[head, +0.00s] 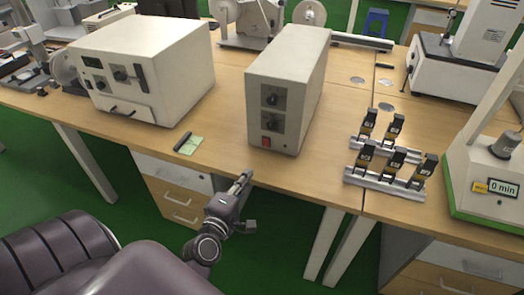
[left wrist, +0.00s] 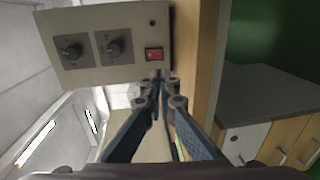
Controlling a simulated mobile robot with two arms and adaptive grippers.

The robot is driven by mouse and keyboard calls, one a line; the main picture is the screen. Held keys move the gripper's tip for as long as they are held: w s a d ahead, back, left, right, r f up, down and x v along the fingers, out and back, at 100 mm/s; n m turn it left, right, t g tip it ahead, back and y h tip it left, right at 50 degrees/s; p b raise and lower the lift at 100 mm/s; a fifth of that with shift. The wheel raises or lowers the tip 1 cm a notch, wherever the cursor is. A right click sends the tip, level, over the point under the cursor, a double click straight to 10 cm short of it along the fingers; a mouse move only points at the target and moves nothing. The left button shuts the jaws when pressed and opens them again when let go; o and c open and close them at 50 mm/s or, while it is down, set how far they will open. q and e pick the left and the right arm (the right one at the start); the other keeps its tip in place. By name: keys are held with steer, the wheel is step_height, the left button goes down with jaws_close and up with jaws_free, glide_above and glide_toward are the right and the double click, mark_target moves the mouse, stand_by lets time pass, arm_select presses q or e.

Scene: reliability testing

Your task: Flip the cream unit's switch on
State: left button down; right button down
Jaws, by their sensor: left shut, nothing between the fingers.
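The cream unit (head: 289,85) is a tall narrow box standing near the front edge of the table. Its front panel has two dark knobs and a red switch (head: 266,141) at the lower left. In the left wrist view the red switch (left wrist: 154,54) shows sideways on the panel, just beyond the fingertips. My left gripper (head: 246,176) is shut and empty, in front of the table edge and a little below and left of the unit. In the left wrist view its fingertips (left wrist: 158,78) are close to the switch; I cannot tell whether they touch. My right gripper is out of view.
A larger cream box (head: 150,70) stands to the left, with a small green pad (head: 188,146) and a dark stick before it. Several black clamps on metal rails (head: 384,181) lie to the right. A white device marked "0 min" (head: 490,170) stands at the far right.

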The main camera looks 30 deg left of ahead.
mark_target(266, 146)
arm_select(q)
steer(key=x, duration=1.2)
steer(key=shift+p, duration=0.4)
steer(key=shift+w+a+f, duration=0.1)
steer(key=shift+w, duration=0.45)
steer(key=shift+w+f, duration=0.1)
steer(key=shift+w, duration=0.25)
steer(key=shift+s, duration=0.15)
